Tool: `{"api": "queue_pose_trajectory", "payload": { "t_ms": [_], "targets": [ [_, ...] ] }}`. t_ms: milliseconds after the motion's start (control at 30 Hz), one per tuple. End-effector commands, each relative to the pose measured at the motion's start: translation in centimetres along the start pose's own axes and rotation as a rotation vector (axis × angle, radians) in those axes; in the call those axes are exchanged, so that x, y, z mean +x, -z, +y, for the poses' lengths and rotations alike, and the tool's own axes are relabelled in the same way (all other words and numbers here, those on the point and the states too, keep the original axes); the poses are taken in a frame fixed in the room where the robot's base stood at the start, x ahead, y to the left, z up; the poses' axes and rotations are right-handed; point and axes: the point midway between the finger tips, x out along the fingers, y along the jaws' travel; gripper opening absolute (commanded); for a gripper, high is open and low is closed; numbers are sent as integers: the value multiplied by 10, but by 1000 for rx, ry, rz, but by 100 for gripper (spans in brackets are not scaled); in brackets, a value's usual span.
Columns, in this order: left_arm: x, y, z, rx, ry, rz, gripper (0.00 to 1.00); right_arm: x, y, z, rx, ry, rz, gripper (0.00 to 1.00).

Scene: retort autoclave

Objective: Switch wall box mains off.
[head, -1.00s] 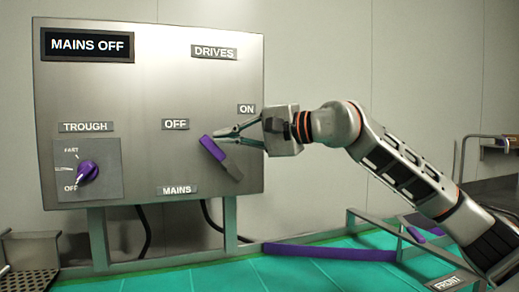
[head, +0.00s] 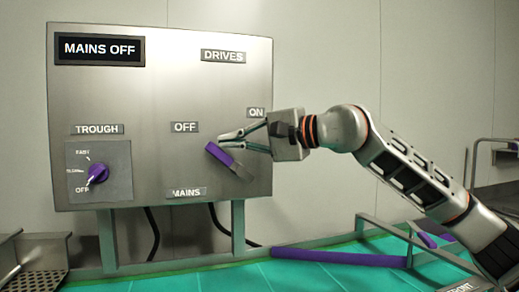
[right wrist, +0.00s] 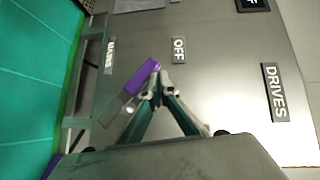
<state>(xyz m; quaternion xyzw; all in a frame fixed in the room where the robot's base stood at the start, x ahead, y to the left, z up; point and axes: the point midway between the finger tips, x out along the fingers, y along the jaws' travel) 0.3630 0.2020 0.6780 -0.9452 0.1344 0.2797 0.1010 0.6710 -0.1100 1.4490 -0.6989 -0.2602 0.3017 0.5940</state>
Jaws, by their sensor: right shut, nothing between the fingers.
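The grey wall box (head: 160,185) carries the mains lever, a grey bar with a purple end (head: 222,154). The lever tilts up and to the left, its purple end towards the OFF label (head: 185,127). The display (head: 100,49) reads MAINS OFF. My right gripper (head: 221,138) is shut and empty, with its fingertips just above the purple end. In the right wrist view the fingertips (right wrist: 156,72) are at the end of the purple part (right wrist: 141,77); whether they touch it I cannot tell. My left gripper is out of view.
A purple trough knob (head: 98,173) sits at the box's lower left. Below the box lies a green surface (head: 210,281) with a purple bar (head: 338,257) and a metal frame along it. The wall right of the box is bare.

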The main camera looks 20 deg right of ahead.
Motion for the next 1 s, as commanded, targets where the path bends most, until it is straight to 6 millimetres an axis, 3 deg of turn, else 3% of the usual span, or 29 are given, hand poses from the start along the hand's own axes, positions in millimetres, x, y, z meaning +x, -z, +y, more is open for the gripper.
{"api": "queue_pose_trajectory", "payload": {
  "t_ms": [600,1000],
  "targets": [
    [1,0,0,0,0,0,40,-104,1,0,0,0,2,0],
    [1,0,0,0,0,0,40,-118,0,0,0,0,0,0]
  ]
}}
